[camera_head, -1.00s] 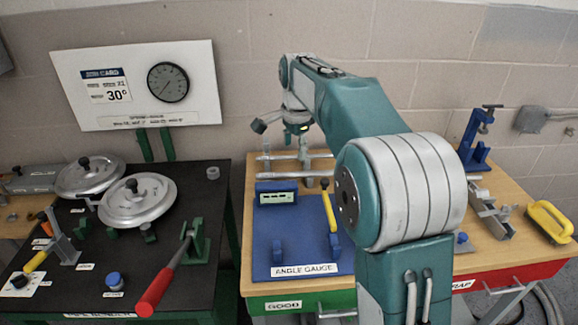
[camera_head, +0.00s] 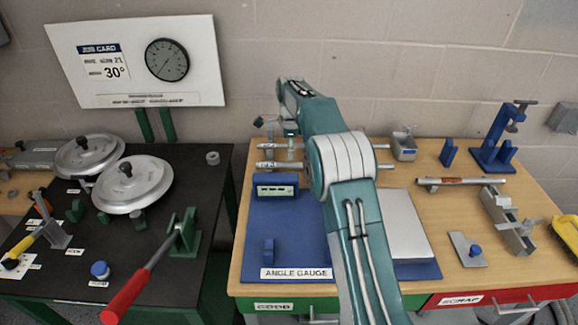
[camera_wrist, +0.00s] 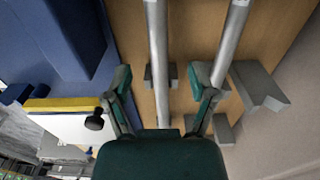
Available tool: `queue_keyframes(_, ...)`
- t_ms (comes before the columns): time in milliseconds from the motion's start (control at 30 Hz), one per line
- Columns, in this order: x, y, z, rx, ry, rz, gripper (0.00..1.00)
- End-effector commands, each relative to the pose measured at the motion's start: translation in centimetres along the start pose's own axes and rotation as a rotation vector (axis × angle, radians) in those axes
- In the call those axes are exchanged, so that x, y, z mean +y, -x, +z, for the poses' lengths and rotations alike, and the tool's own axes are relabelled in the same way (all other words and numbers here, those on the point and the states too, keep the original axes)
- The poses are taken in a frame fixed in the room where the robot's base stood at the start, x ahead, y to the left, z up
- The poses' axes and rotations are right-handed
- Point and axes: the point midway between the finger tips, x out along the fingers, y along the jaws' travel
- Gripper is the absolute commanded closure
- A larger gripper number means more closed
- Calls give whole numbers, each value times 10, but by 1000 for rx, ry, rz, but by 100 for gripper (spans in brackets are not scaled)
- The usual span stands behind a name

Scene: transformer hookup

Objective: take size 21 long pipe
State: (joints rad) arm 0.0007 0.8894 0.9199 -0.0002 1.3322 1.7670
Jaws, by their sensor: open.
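Two silver pipes lie parallel on small supports on the wooden bench. In the head view, the farther pipe (camera_head: 270,146) and the nearer pipe (camera_head: 272,165) show left of my arm, which hides their middles. In the wrist view, one pipe (camera_wrist: 158,50) runs between the fingers of my gripper (camera_wrist: 161,78), and the other pipe (camera_wrist: 234,30) passes by the right finger. My gripper is open, with a finger on each side of the first pipe. I cannot tell whether it touches. No size marking is legible on either pipe.
The job card board (camera_head: 136,62) reads size 21 and 30°. The blue angle gauge (camera_head: 283,235) stands in front of the pipes. A black bench with a red-handled bender (camera_head: 150,270) is at left. A vise (camera_head: 500,140) and another pipe (camera_head: 460,181) are at right.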

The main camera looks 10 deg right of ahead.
Motion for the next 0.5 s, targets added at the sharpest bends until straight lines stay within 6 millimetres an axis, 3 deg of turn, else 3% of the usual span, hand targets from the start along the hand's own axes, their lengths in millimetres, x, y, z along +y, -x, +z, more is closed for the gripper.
queue_keyframes(167, 1, -16, -3, -2, -1, 2, 27)
queue_keyframes(333, 3, -44, 0, 0, 0, 4, 27)
queue_keyframes(500, 3, -56, 1, 0, 1, 0, 27)
